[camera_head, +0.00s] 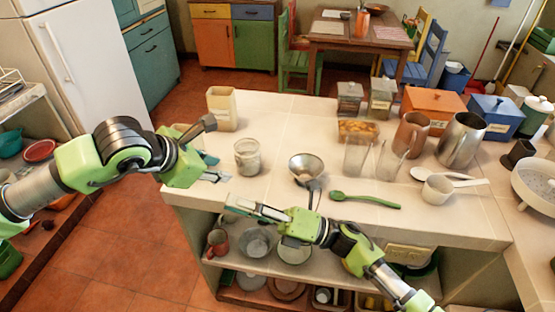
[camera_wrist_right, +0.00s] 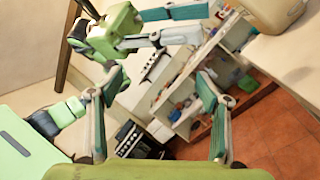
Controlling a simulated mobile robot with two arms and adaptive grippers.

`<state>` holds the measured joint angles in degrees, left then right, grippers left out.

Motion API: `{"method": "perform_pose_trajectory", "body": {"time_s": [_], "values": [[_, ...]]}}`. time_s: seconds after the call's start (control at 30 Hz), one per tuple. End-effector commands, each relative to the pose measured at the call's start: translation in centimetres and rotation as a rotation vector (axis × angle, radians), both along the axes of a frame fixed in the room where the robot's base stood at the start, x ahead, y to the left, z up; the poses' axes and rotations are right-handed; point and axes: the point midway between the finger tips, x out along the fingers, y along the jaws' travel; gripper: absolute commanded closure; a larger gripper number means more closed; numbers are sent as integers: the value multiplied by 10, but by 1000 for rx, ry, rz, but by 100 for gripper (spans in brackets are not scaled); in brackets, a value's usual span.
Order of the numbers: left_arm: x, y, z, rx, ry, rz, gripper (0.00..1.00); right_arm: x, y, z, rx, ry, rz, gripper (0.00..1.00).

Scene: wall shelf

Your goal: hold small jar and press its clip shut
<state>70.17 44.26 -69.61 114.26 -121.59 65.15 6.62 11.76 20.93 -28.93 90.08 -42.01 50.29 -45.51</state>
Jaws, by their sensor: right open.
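The small jar (camera_head: 247,157), clear glass with pale contents, stands upright on the counter near its left end. Its clip is too small to make out. My left gripper (camera_head: 217,168) is just left of the jar, apart from it, with its fingers pointing right. In the right wrist view the left gripper (camera_wrist_right: 195,25) shows two separated fingers with nothing between them. My right gripper (camera_head: 240,206) is lower, at the counter's front edge, below the jar. Its fingers stand wide apart and empty in the right wrist view (camera_wrist_right: 160,115).
A beige canister (camera_head: 222,108) stands behind the jar. A metal strainer (camera_head: 306,168) and a green spoon (camera_head: 365,199) lie to the right, with clear glasses (camera_head: 357,157) beyond. The counter (camera_head: 275,125) has free room around the jar. Shelves below hold dishes.

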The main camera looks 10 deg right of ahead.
Motion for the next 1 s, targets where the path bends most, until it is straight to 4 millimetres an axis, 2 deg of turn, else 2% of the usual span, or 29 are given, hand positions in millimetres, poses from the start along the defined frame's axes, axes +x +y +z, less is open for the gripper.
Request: {"method": "perform_pose_trajectory", "body": {"time_s": [0.03, 0.1, 0.27, 0.47, 0.6, 0.7, 0.77, 0.87, 0.97, 1.0], "values": [[0, 0, 0, 0, 0, 0, 72, 2, -11, 31, 10, -48, 17, 30], [0, 0, 0, 0, 0, 0, 72, 7, -27, 69, 35, -82, 28, 30], [0, 0, 0, 0, 0, 0, 72, 25, -71, 151, 118, -84, 2, 30], [0, 0, 0, 0, 0, 0, 72, 48, -135, 250, 290, 13, -56, 30], [0, 0, 0, 0, 0, 0, 72, 67, -183, 313, 477, 180, -82, 30], [0, 0, 0, 0, 0, 0, 72, 86, -205, 332, 615, 360, -85, 30], [0, 0, 0, 0, 0, 0, 72, 100, -212, 332, 687, 483, -85, 30], [0, 0, 0, 0, 0, 0, 72, 125, -211, 311, 787, 709, -92, 30], [0, 0, 0, 0, 0, 0, 72, 148, -199, 272, 861, 952, -115, 30], [0, 0, 0, 0, 0, 0, 72, 156, -192, 251, 883, 1055, -128, 30]]}}
